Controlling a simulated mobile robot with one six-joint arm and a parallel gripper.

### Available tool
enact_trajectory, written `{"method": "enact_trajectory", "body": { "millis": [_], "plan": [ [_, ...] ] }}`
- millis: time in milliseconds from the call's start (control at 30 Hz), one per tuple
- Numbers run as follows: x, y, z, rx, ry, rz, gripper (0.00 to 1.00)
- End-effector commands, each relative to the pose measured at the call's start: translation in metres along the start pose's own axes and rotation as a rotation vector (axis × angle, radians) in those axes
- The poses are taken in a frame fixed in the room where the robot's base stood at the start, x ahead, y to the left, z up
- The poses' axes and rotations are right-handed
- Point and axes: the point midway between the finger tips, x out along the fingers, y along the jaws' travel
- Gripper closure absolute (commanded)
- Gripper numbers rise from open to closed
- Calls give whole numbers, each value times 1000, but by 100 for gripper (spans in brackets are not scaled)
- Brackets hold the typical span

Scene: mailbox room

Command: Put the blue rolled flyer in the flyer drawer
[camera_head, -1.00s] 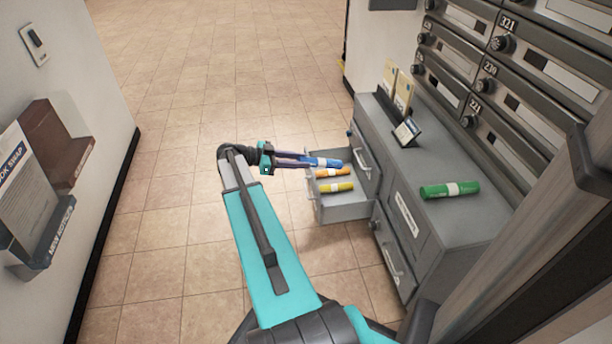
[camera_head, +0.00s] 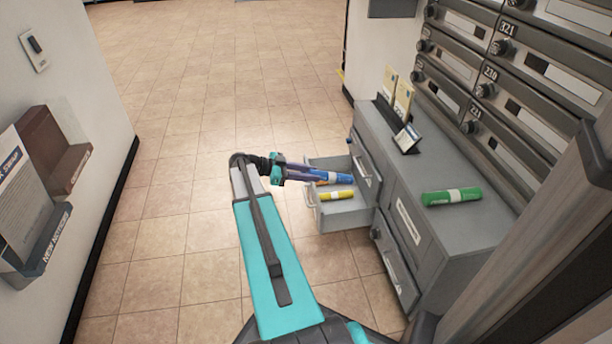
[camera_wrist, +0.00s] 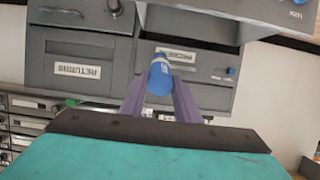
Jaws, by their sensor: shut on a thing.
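The blue rolled flyer (camera_head: 322,177) with a white band is held between the fingers of my gripper (camera_head: 306,173). In the head view it lies over the open drawer (camera_head: 345,213) at the left end of the grey cabinet. The wrist view shows the blue roll (camera_wrist: 160,76) end-on between my two purple fingers. A yellow rolled flyer (camera_head: 337,195) lies in the drawer. An orange roll beside it is mostly hidden by the blue one. I cannot tell whether the blue roll touches the drawer or the other rolls.
A green rolled flyer (camera_head: 452,196) lies on the grey cabinet top (camera_head: 420,172). A card stand (camera_head: 407,139) and a leaflet holder stand farther back. Mailboxes (camera_head: 500,75) line the wall to the right. Wall racks (camera_head: 40,200) hang at the left. The tiled floor between is clear.

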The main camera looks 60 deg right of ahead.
Motion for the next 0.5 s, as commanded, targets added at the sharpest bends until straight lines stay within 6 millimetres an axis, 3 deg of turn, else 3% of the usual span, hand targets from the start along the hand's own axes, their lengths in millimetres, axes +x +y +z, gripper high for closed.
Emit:
{"method": "enact_trajectory", "body": {
  "millis": [500],
  "plan": [
    [37, 0, 18, 0, 0, 1, 93]
  ]
}}
